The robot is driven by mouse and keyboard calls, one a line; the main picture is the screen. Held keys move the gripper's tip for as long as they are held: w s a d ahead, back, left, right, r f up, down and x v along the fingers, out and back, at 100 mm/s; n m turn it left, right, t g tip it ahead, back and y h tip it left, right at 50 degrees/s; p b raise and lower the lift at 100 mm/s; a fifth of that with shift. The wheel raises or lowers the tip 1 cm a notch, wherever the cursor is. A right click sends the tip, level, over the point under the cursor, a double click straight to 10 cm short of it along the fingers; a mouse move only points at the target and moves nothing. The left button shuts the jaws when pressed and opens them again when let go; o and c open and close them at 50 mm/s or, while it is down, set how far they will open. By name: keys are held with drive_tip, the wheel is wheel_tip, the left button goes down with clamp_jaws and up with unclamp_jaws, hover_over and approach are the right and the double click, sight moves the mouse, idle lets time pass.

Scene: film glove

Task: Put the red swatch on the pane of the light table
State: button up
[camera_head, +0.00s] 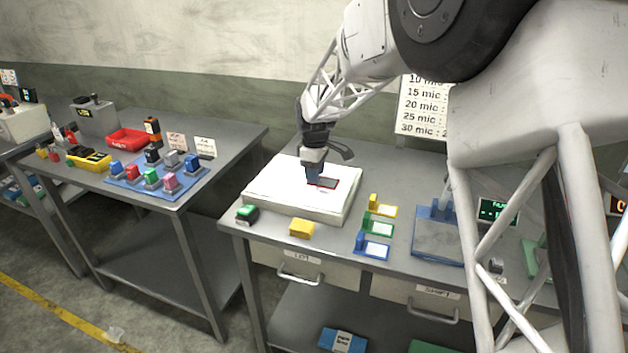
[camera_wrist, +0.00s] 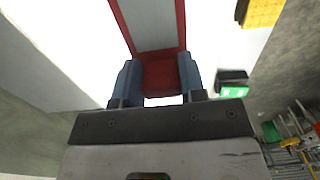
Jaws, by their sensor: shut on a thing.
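My gripper (camera_head: 314,176) is over the light table (camera_head: 343,214), a white box with a bright white pane (camera_head: 275,185). In the wrist view, the blue fingers of my gripper (camera_wrist: 160,78) are shut on the red grip of the red swatch (camera_wrist: 160,72). The swatch has a red frame around a grey window. In the head view the red swatch (camera_head: 327,183) lies flat over the pane, partly hidden by my fingers. I cannot tell whether it touches the pane. The bright pane (camera_wrist: 215,40) also fills the background behind the swatch in the wrist view.
A black-and-green block (camera_head: 247,213) and a yellow block (camera_head: 302,228) stand along the light table's front. A blue-based stand (camera_head: 437,238) is farther right. Left, another table holds a blue mat (camera_head: 135,185) with several coloured blocks.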

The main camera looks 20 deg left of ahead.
drive_tip(key=shift+w+a, duration=0.3)
drive_tip(key=shift+w, duration=0.2)
drive_tip(key=shift+f, duration=0.1)
drive_tip(key=shift+f, duration=1.7)
drive_tip(key=shift+f, duration=0.1)
drive_tip(key=o, duration=0.9)
wheel_tip(320, 180, up, 12)
drive_tip(key=shift+r, duration=0.1)
drive_tip(key=shift+d, duration=0.1)
